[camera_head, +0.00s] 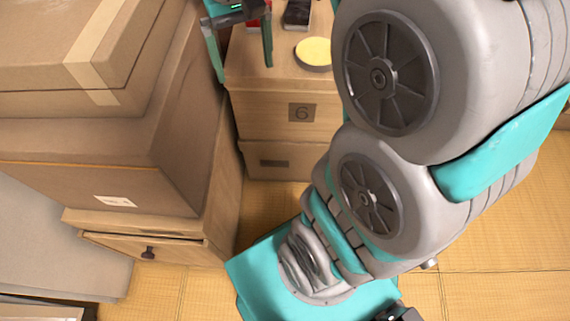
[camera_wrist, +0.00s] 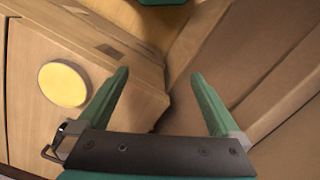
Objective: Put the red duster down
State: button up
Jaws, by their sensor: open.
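A small red thing (camera_head: 253,28) shows behind my gripper at the top of the head view, on the wooden cabinet top. Most of it is hidden, and I cannot tell for sure that it is the red duster. My gripper (camera_head: 244,72) hangs with its two teal fingers spread at the cabinet's left edge. In the wrist view the gripper (camera_wrist: 160,73) is open, with nothing between the fingers. No red shows in the wrist view.
A round yellow-topped item (camera_head: 313,50) and a dark block (camera_head: 297,14) sit on the cabinet (camera_head: 262,110) marked 6. Large cardboard boxes (camera_head: 95,150) are stacked on a drawer unit (camera_head: 150,247) at left. Tatami floor (camera_head: 480,285) is clear at lower right.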

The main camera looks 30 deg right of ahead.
jog(key=s+a+f, duration=0.1)
jog(key=s+f, duration=0.3)
jog(key=s, duration=0.5)
jog(key=s+a+f+n, duration=0.1)
jog(key=s+f, duration=0.4)
jog(key=s, duration=0.4)
jog(key=shift+a+f+g, duration=0.25)
jog(key=shift+a+g, duration=0.05)
jog(key=shift+g, duration=0.1)
jog(key=shift+s, duration=0.1)
